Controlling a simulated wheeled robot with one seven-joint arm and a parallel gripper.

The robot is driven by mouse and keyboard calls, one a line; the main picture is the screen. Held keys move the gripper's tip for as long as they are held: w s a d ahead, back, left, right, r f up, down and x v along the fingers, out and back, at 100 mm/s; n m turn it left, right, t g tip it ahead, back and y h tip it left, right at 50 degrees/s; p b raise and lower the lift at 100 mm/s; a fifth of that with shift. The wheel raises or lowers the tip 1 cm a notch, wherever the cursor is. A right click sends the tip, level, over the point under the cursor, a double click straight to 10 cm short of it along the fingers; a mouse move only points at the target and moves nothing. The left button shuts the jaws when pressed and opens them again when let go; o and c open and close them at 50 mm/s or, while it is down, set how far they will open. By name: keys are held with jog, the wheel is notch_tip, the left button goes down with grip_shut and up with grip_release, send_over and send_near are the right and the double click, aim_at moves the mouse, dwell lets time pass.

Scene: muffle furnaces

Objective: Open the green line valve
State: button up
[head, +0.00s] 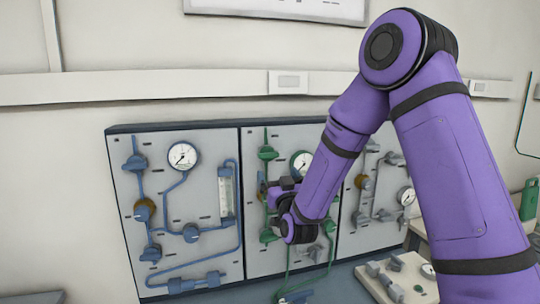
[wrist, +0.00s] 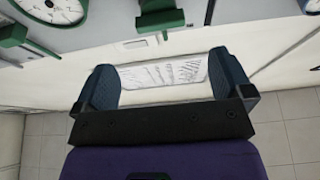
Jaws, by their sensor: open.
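The middle wall panel (head: 254,258) carries the green line. A green valve handle (head: 267,153) sits at its top, and another green valve (head: 268,236) sits lower down. I cannot tell which is the line valve. My gripper (head: 276,190) is in front of this panel between the two, partly hiding the line. In the wrist view my gripper (wrist: 164,68) is open, with its two blue-grey fingers wide apart and nothing held. A green handle (wrist: 160,20) shows just beyond the fingers near the top edge, apart from them.
A blue-line panel (head: 205,205) stands at left and a grey-line panel (head: 362,240) at right, partly behind my arm. A round gauge (head: 301,162) is beside the green line. Grey blocks lie on a pale board (head: 415,280) on the bench below.

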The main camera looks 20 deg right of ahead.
aim_at(269, 156)
jog(key=x, duration=1)
jog(key=shift+w+r, duration=0.15)
jog(key=shift+c, duration=0.2)
jog(key=c, duration=0.9)
